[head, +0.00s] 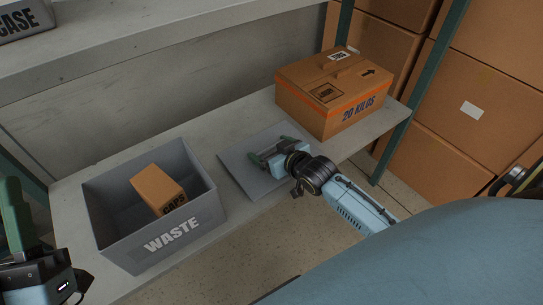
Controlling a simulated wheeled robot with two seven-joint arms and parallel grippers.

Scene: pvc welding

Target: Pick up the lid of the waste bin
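The waste bin (210,207) is a grey open-topped box marked WASTE on the lower shelf, with a brown box marked CAPS (158,188) inside it. A flat grey square panel, which looks like its lid (236,168), lies on the shelf to the right of the bin. My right gripper (268,151) is over the far part of this lid, with its green fingers apart. Whether the fingers touch the lid cannot be told. My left gripper (14,215) is at the left edge, left of the bin, partly cut off; its finger gap is unclear.
A brown carton marked 20 KILOS (335,95) stands on the shelf right of the lid. A green shelf post (401,128) and stacked cartons (460,130) are at the right. An upper shelf (150,45) hangs above, with a grey case at its left end.

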